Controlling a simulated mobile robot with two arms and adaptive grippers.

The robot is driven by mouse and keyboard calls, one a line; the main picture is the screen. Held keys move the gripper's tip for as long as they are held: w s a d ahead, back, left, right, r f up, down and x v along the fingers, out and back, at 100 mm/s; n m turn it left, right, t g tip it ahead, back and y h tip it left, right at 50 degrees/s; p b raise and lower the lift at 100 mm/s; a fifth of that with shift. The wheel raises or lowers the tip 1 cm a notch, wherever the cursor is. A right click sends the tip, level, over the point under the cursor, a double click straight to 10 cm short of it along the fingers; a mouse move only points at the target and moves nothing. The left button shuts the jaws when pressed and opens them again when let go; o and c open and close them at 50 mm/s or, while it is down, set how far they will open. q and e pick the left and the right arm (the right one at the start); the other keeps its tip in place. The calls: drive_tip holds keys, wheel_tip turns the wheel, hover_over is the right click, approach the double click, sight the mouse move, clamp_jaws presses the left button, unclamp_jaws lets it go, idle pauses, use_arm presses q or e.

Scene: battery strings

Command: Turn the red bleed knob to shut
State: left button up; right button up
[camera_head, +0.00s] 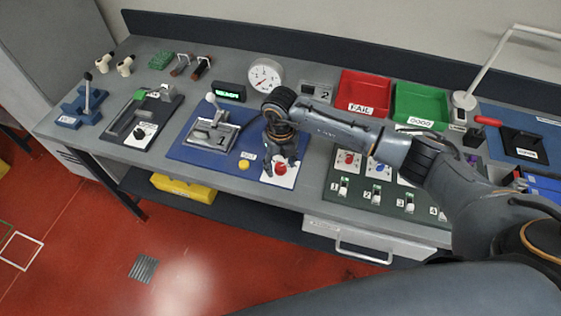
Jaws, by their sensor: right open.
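The red bleed knob (280,168) sits on a small white plate (284,182) at the right end of the blue mat (190,151). My right gripper (275,170) points down at the knob, its open fingers over or around it. The fingers partly hide the knob and plate, so I cannot tell whether they touch it. The knob's setting is too small to read. My left gripper is not in view.
A lever fixture (212,134) marked 1 and a yellow button (244,164) stand left of the gripper. A gauge (265,75), a red FAIL tray (364,93) and a green GOOD tray (420,105) stand behind. A switch panel (385,192) lies to the right.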

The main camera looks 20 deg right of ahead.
clamp_jaws()
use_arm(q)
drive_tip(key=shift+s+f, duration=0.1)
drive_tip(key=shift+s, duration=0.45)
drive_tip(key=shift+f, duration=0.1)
use_arm(e)
drive_tip(key=shift+f+n+b, duration=0.15)
drive_tip(key=shift+n+b, duration=0.55)
drive_tip(key=shift+b, duration=0.3)
drive_tip(key=n+b, duration=1.4)
drive_tip(key=b, duration=0.2)
drive_tip(key=shift+b, duration=0.4)
use_arm(q)
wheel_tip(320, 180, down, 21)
drive_tip(key=b, duration=0.2)
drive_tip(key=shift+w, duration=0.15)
use_arm(e)
drive_tip(key=shift+n, duration=1.3)
drive_tip(key=shift+r, duration=0.2)
